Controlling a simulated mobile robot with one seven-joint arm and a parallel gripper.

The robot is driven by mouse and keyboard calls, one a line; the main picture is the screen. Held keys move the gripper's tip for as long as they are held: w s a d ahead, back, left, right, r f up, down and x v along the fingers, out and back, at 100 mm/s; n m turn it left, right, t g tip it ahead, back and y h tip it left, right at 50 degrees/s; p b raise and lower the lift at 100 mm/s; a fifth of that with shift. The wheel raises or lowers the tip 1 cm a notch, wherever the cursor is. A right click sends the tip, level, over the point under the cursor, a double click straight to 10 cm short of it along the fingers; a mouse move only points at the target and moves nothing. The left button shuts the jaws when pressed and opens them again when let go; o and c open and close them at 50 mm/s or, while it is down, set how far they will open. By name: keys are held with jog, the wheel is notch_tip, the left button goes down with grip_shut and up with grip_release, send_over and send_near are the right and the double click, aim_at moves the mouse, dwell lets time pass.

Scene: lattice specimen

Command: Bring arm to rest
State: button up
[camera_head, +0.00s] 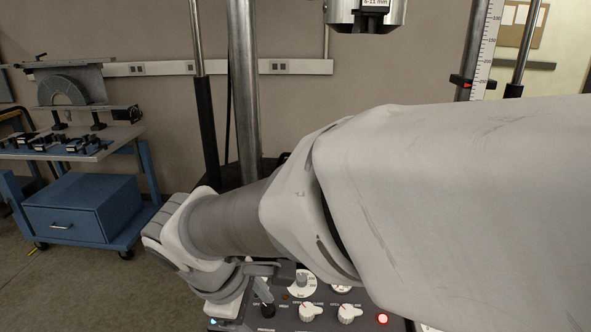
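My arm (440,190) fills the right half of the head view. It reaches in from the right edge and runs left to a grey cylindrical link (228,222). From there my wrist (190,235) bends down over a control panel (255,322). The arm stands in front of a test machine with a metal column (243,90).
The panel has white dials (312,312) and a lit red button (382,318), close under my arm. A machine head (366,14) hangs above. A scale ruler (487,45) stands at right. A blue cart (85,207) stands at left. Floor before it is clear.

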jog(key=s+d+r+m+t+y+p, duration=0.1)
jog(key=s+d+r+m+p, duration=0.1)
jog(key=d+r+m, duration=0.5)
jog(key=s+d+r+m+t+y+p, duration=0.1)
jog(key=s+d+r+m+p, duration=0.2)
jog(key=d, duration=0.9)
notch_tip(320, 180, up, 4)
jog(key=m+p, duration=0.1)
jog(key=m, duration=0.4)
jog(key=shift+s+f+m+t+y, duration=0.2)
jog(key=shift+m+t+y, duration=0.1)
jog(key=shift+y, duration=0.1)
